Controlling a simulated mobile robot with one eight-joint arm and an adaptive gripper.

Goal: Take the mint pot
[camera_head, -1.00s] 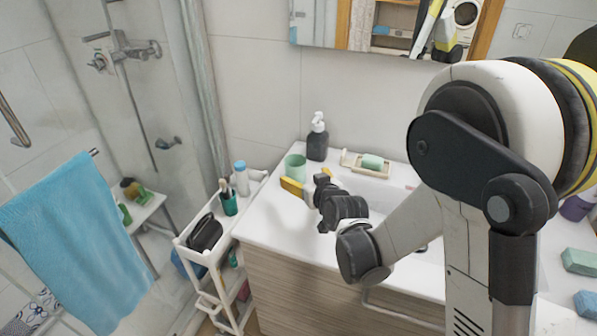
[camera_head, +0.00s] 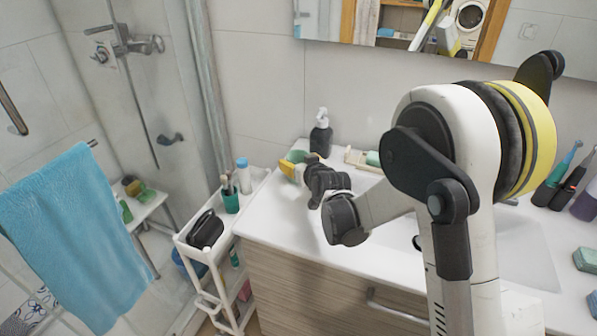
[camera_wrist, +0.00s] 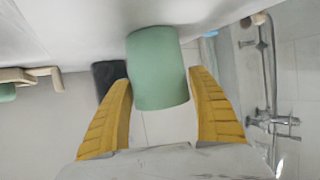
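The mint pot (camera_head: 297,156) is a pale green cylinder on the white counter, near the back left corner. In the head view my gripper partly hides it. In the wrist view the mint pot (camera_wrist: 158,70) appears upside down between my two yellow fingers. My gripper (camera_wrist: 160,80) is open, with a gap on each side of the pot; neither finger visibly touches it. In the head view my gripper (camera_head: 298,167) is low over the counter, right at the pot.
A dark soap dispenser (camera_head: 320,133) stands just behind the pot. A soap dish (camera_head: 358,158) with a green soap lies to the right. A white cart (camera_head: 262,182) with a teal cup (camera_head: 230,201) and a dark case (camera_head: 205,231) stands left of the counter.

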